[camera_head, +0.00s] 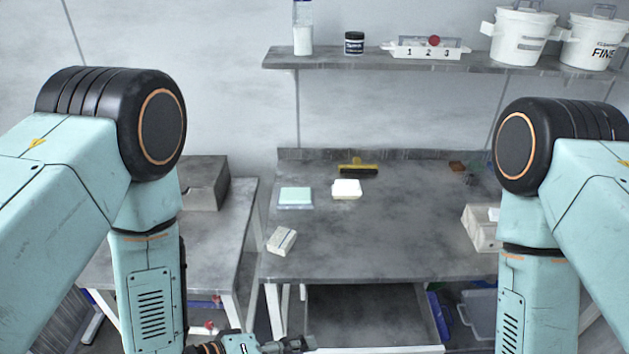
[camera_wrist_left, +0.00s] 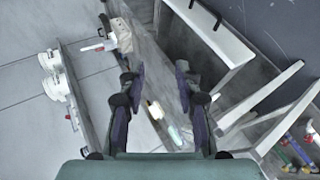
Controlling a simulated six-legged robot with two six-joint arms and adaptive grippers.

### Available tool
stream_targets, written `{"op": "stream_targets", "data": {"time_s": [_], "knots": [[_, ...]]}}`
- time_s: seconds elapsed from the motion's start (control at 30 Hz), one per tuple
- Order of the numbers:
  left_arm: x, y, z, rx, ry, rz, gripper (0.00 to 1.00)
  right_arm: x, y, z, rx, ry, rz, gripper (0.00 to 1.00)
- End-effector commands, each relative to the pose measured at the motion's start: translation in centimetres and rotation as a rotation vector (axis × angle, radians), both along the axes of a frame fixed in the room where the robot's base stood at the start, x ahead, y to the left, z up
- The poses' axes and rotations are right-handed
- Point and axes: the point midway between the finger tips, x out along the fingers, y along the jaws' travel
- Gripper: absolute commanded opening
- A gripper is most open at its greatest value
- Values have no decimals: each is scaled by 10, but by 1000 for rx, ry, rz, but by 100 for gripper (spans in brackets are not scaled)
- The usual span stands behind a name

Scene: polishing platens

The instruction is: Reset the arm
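My left arm (camera_head: 147,290) comes in from the left and hangs down. My left gripper (camera_head: 297,344) shows only partly at the bottom edge of the head view, in front of the grey workbench. In the left wrist view my left gripper (camera_wrist_left: 159,78) has its two dark fingers spread apart with nothing between them. My right arm (camera_head: 540,290) hangs down at the right. Its gripper is below the head view and cannot be seen.
The workbench (camera_head: 360,240) bears a yellow-handled brush (camera_head: 358,168), a white block (camera_head: 346,189), a teal-topped pad (camera_head: 295,196), a small pale box (camera_head: 282,241) and a beige box (camera_head: 481,228). A shelf (camera_head: 380,62) with white buckets (camera_head: 522,35) hangs above. A side table (camera_head: 215,240) stands left.

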Motion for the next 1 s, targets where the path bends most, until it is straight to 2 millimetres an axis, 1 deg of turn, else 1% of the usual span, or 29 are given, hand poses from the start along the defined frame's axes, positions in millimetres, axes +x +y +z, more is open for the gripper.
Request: {"op": "stream_targets", "data": {"time_s": [0.03,0.07,0.1,0.13,0.23,0.3,0.37,0.4,0.5,0.63,0.8,0.9,1.0], "knots": [[-2,11,-18,86,-32,-8,34,0,0,-8,0,0,0,40],[-3,19,-29,146,-54,-18,34,0,0,-11,0,0,0,40],[-5,30,-45,228,-77,-32,34,0,0,-18,0,0,0,40],[-8,39,-57,289,-91,-45,34,0,0,-23,0,0,1,40],[-21,71,-100,490,-108,-100,34,0,0,-45,0,0,0,40],[-35,93,-129,616,-94,-148,34,0,0,-61,0,0,0,40],[-48,111,-150,705,-71,-188,34,0,0,-74,0,1,0,40],[-58,122,-164,757,-50,-216,34,0,0,-83,0,1,0,40],[-81,144,-192,855,9,-275,34,0,0,-104,0,1,0,40],[-111,167,-224,938,99,-330,34,0,0,-132,0,0,0,40],[-143,186,-261,989,223,-339,34,0,0,-168,0,0,0,40],[-155,191,-281,995,274,-313,34,0,0,-188,0,0,0,40],[-161,193,-297,992,295,-302,34,0,0,-204,0,0,0,40]]}}
